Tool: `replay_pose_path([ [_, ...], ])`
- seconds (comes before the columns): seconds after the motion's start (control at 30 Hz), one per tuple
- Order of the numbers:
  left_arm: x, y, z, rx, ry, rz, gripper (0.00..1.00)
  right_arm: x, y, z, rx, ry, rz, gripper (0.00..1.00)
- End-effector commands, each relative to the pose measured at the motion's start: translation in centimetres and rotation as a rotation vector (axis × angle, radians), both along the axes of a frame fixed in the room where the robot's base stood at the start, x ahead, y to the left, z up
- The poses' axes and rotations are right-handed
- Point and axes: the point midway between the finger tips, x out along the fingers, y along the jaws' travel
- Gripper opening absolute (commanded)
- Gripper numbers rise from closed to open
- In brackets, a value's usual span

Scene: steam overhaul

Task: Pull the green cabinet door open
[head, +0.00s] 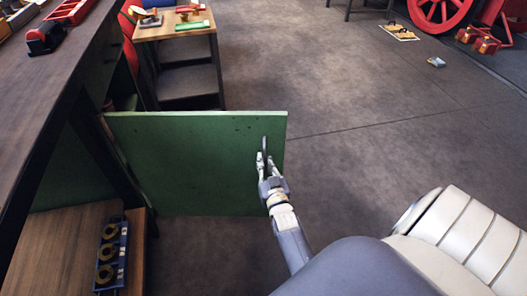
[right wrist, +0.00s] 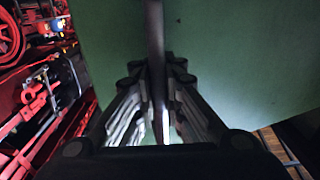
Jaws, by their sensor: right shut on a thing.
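The green cabinet door (head: 190,160) stands swung out from the dark workbench in the head view, with its hinge side at the left. Its broad green face also fills much of the right wrist view (right wrist: 235,60). A dark upright bar handle (head: 265,147) sits near the door's free edge. It also runs down the middle of the right wrist view (right wrist: 155,40). My right gripper (head: 264,168) is shut on the handle, with a finger on each side of it. My left gripper is not in view.
The workbench (head: 50,95) runs along the left. The open cabinet shows a wooden shelf (head: 60,245) with a blue tray (head: 112,250) of rings. A small wooden table (head: 175,30) stands behind the door. The floor (head: 370,120) to the right is mostly clear.

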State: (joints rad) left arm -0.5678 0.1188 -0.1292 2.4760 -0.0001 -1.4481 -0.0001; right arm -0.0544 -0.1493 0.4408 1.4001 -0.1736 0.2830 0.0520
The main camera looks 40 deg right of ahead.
Motion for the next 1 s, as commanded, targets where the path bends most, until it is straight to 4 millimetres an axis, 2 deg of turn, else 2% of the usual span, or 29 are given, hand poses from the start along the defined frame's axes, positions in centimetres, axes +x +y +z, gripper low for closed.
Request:
replay_pose_path([
  [0.03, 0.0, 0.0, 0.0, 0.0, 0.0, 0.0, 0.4, -0.2, -0.4, 0.1, -0.007, 0.001, -0.006, 0.0],
  [0.1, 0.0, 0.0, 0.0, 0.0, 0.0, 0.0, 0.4, -0.2, -0.5, 0.1, -0.007, 0.001, -0.006, 0.19],
  [0.43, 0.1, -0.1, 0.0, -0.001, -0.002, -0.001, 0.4, -0.1, -0.3, 0.1, -0.003, 0.0, -0.004, 0.19],
  [0.57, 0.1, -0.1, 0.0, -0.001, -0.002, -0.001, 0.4, -0.1, -0.3, 0.7, -0.004, -0.001, -0.003, 0.19],
  [0.67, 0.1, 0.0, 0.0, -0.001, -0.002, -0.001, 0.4, -0.2, -0.3, 1.7, -0.004, -0.002, -0.004, 0.19],
  [1.0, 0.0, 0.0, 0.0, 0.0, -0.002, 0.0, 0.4, -0.2, -0.4, 7.3, -0.005, -0.002, -0.005, 0.19],
])
